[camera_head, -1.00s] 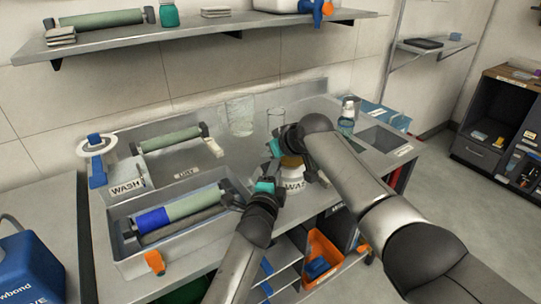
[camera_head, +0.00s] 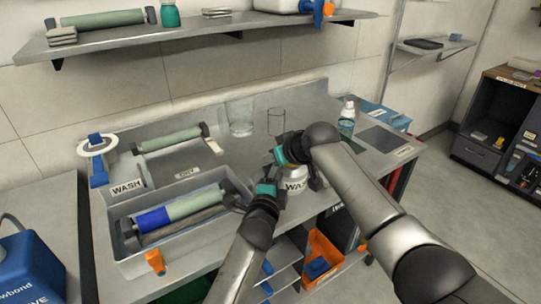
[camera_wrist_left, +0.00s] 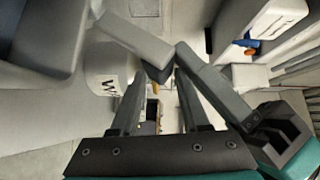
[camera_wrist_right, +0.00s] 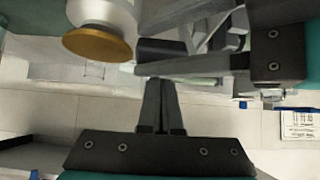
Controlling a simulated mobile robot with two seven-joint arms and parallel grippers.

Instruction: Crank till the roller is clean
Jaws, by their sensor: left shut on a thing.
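The roller (camera_head: 195,205) lies in the grey wash tray (camera_head: 140,262). Its left part is blue and its right part is pale green. The grey crank (camera_wrist_left: 215,85) is at the tray's right end. My left gripper (camera_head: 246,205) is shut on the crank, which shows between and beyond its fingers in the left wrist view. The crank's grip is partly hidden by the fingers. My right gripper (camera_wrist_right: 161,105) has its fingers together and empty, near the white jar (camera_head: 296,187) with an amber lid (camera_wrist_right: 97,47).
A second pale green roller (camera_head: 172,139) rests on the rack behind the tray. A glass beaker (camera_head: 241,118), a clear cylinder (camera_head: 276,121) and a bottle (camera_head: 347,117) stand farther back. A tape roll (camera_head: 97,146) is at the left. My two arms are close together.

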